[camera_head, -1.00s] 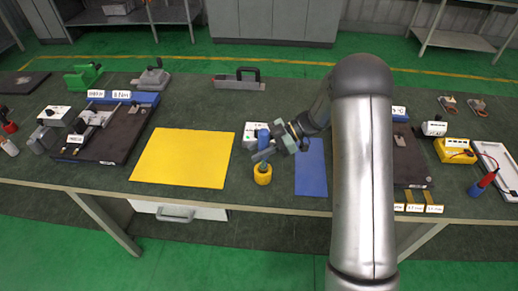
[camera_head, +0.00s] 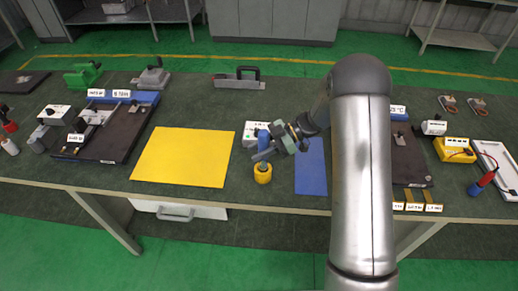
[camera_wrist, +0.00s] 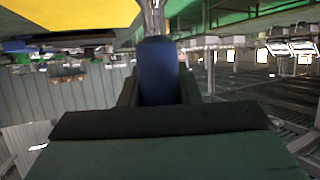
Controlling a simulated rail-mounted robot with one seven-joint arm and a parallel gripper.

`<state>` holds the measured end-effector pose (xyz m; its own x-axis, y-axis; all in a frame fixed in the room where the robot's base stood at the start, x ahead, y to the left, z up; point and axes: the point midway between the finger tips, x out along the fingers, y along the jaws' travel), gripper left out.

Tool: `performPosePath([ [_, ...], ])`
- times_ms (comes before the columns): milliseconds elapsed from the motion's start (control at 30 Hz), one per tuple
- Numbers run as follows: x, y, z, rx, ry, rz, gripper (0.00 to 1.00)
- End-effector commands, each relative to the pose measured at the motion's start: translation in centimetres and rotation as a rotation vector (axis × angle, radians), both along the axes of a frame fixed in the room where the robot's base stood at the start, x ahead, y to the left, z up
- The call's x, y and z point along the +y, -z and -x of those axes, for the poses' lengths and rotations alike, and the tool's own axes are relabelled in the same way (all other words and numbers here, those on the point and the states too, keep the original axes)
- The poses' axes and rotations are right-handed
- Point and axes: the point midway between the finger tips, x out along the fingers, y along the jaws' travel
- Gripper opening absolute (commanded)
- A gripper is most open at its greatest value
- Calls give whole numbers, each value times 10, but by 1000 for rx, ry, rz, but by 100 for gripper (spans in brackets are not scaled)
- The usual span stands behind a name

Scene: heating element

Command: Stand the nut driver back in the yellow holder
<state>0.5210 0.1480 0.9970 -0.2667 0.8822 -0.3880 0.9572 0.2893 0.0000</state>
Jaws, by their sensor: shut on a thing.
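My gripper (camera_head: 266,153) is above the yellow holder (camera_head: 263,174), which stands on the bench right of the yellow mat. It is shut on the blue handle of the nut driver (camera_head: 264,138). In the wrist view the blue handle of the nut driver (camera_wrist: 158,72) sits between the jaws, with its metal shank (camera_wrist: 153,18) running to the top edge. The nut driver looks roughly upright over the holder. Whether its tip is inside the holder cannot be told, as my gripper hides the lower part.
The yellow mat (camera_head: 182,158) lies left of the holder and a blue mat (camera_head: 311,172) lies right. A white box (camera_head: 252,132) stands just behind the gripper. A dark fixture board (camera_head: 112,142) is at the left. The bench's front edge is close to the holder.

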Motion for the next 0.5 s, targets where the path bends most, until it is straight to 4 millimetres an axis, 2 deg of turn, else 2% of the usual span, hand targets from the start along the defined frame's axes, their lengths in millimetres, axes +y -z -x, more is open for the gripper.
performPosePath([
  [500, 0, 12, 0, -1, -1, -1, 0],
])
